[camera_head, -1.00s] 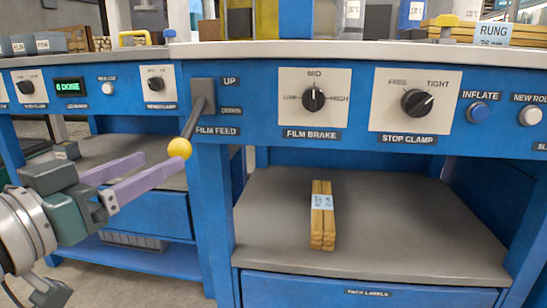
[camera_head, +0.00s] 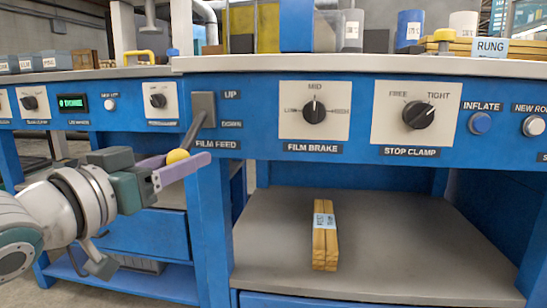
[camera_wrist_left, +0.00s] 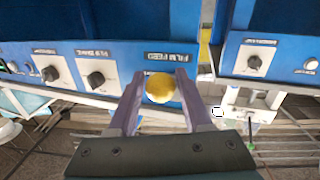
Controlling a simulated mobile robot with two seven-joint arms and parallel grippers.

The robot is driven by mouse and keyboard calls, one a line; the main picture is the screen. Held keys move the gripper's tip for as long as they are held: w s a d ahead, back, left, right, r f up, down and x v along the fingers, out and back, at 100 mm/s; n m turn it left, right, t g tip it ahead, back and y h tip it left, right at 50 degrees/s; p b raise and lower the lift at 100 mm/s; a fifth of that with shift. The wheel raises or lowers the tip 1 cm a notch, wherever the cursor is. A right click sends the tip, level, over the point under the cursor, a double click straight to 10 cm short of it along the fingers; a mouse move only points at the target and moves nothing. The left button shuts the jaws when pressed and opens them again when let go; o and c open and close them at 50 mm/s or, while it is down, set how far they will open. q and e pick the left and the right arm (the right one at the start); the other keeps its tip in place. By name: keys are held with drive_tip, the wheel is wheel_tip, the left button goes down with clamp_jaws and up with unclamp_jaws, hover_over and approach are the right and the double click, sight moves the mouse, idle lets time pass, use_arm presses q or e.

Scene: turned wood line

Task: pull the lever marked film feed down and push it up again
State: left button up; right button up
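The film feed lever is a dark rod (camera_head: 192,132) on a grey plate (camera_head: 204,107), with a yellow ball knob (camera_head: 177,156). It slants out and down from the plate, beside the UP and DOWN labels; its exact setting is hard to tell. The FILM FEED label (camera_head: 217,145) sits below. My left gripper (camera_head: 183,167) is at the knob, its lilac fingers around it. In the left wrist view the knob (camera_wrist_left: 160,87) lies between the two fingers (camera_wrist_left: 160,80), which look open with little space at either side; contact is unclear. My right gripper is not in view.
To the right on the blue panel are the film brake dial (camera_head: 314,109) and stop clamp dial (camera_head: 419,115). Push buttons, such as inflate (camera_head: 480,123), are farther right. A strapped wood bundle (camera_head: 325,236) lies on the lower shelf (camera_head: 400,240). The worktop edge (camera_head: 350,65) overhangs above.

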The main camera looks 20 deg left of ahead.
use_arm(q)
clamp_jaws()
idle(1.0)
